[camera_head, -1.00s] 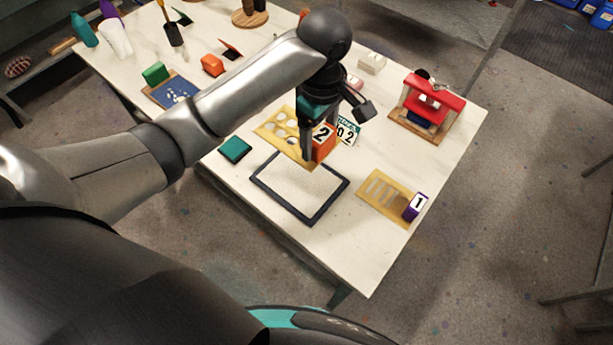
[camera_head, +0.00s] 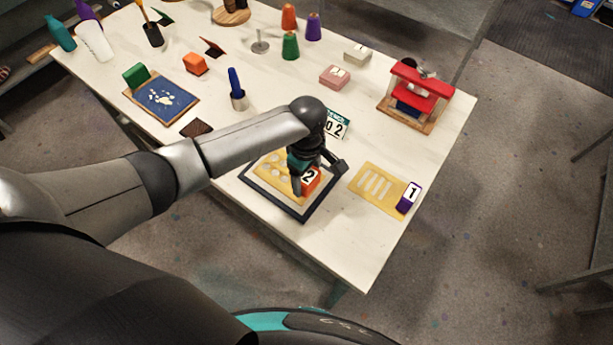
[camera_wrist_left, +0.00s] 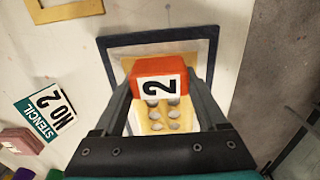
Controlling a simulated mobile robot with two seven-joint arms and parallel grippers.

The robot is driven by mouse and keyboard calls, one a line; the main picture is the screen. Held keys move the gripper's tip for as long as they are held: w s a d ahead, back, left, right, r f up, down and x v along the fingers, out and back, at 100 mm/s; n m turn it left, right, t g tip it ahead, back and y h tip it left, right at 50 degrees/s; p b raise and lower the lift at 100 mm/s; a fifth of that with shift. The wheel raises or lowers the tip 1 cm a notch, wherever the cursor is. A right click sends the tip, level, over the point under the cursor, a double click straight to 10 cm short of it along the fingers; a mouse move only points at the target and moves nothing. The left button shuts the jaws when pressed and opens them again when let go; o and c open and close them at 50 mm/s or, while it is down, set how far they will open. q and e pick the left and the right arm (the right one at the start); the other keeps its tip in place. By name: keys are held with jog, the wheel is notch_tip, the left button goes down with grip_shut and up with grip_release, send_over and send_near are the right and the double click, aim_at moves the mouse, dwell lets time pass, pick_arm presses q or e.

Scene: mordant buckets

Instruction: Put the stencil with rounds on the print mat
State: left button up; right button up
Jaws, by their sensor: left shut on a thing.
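The stencil with rounds (camera_head: 268,169) is a yellow plate with round holes and an orange block (camera_head: 310,182) marked 2 as its grip. The block also shows in the left wrist view (camera_wrist_left: 163,85), with the round holes (camera_wrist_left: 157,118) below it. My left gripper (camera_head: 303,187) is shut on the orange block. The stencil is over the print mat (camera_head: 283,207), a white sheet with a dark blue frame, inside its outline. I cannot tell whether it touches the mat. The mat's frame shows in the left wrist view (camera_wrist_left: 160,38). My right gripper is out of view.
Right of the mat lies a yellow slotted stencil (camera_head: 370,188) with a purple block (camera_head: 409,197) marked 1. A red press (camera_head: 420,92) is at the back right. The table's front right is clear.

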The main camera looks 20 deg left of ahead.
pick_arm(q)
jog(key=shift+f, duration=0.1)
jog(key=o, duration=1.3)
notch_tip(320, 180, up, 12)
jog(key=p, duration=0.2)
jog(key=shift+r, duration=0.2)
